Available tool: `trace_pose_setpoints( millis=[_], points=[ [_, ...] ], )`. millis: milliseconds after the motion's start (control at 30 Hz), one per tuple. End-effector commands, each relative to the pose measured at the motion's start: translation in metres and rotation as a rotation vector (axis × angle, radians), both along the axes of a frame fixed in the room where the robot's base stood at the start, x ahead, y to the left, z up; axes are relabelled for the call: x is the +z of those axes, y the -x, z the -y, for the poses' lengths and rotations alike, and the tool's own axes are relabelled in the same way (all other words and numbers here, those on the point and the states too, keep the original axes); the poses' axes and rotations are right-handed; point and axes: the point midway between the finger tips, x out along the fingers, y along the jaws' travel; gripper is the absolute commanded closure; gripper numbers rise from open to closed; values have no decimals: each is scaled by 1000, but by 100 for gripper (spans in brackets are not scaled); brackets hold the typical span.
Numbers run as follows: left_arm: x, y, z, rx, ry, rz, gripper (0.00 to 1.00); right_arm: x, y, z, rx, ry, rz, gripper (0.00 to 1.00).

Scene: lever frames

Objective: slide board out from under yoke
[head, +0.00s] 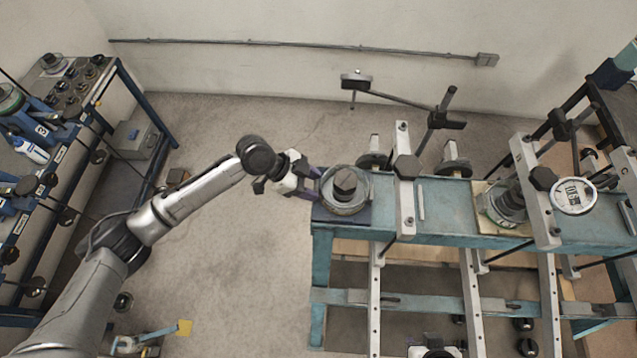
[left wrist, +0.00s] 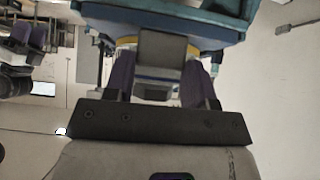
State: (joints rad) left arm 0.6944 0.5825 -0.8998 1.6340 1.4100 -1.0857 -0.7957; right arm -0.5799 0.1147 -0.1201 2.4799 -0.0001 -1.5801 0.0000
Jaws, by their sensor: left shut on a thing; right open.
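My left gripper (head: 308,187), with purple fingers, is at the left end of the blue-green bench. It is shut on a dark grey-brown piece (left wrist: 162,55), seen between its fingers in the left wrist view. A dark purple board (head: 352,217) lies on that bench end, with a round metal piece (head: 345,205) with a dark knob on it. To its right, a pale metal yoke bar (head: 405,150) crosses the bench. I cannot tell how far the board reaches under the bar. My right gripper's fingers are not seen.
A tan plate (head: 485,188) with another round fixture lies farther right on the bench (head: 450,207), beside a second crossbar (head: 535,200). A blue-framed rack (head: 125,75) stands at the left. Open floor (head: 235,270) lies between rack and bench.

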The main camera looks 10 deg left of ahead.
Motion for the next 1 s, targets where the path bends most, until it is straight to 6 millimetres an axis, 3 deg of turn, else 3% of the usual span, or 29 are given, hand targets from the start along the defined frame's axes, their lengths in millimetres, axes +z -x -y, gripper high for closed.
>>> trace_pose_setpoints(
  millis=[633,667,933,1000],
  points=[
    [1,1,-9,-4,0,1,80,-1,0,3,6,9,0,57],
    [1,1,-9,-4,0,1,47,-1,0,3,6,9,0,57],
    [0,1,-9,-4,0,1,21,-1,0,3,6,9,0,57],
    [0,1,-9,-4,0,1,20,-1,0,3,5,9,0,57]
  ],
)
